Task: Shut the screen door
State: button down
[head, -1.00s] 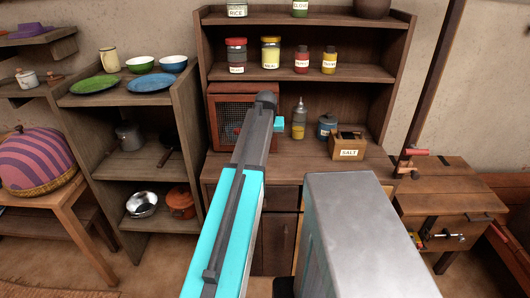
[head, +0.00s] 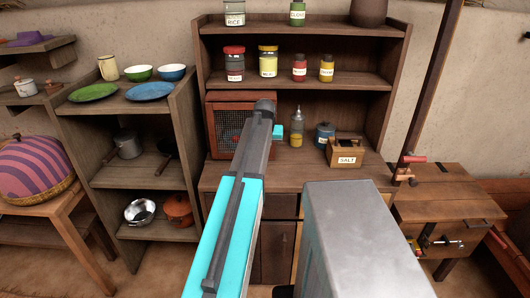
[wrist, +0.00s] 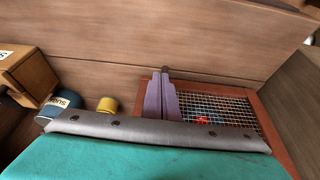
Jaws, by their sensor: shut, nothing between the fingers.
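The screen door is a red-brown frame with wire mesh (head: 228,128) on the front of a small cabinet (head: 240,97) on the dresser's worktop. In the wrist view, the mesh (wrist: 232,106) lies right of my gripper (wrist: 160,76), with a red and blue shape behind it. The fingers are together and empty, beside the frame's left edge; I cannot tell whether they touch it. In the head view, my arm hides the cabinet's right part and the fingers. I cannot tell how far the door stands open.
Right of the cabinet stand a yellow-based bottle (head: 297,138), a blue pot (head: 325,134) and a wooden salt box (head: 346,152). Labelled jars (head: 268,62) line the shelf above. A shelf unit with plates (head: 150,90) stands left. A workbench (head: 448,195) stands right.

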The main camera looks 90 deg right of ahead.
jog(key=a+r+b, duration=0.1)
jog(key=a+r, duration=0.6)
jog(key=r, duration=0.2)
jog(key=shift+s+a+b, duration=0.15)
jog(key=shift+s+b, duration=0.15)
jog(key=shift+s, duration=0.15)
jog(key=shift+w, duration=0.1)
dwell(0.5)
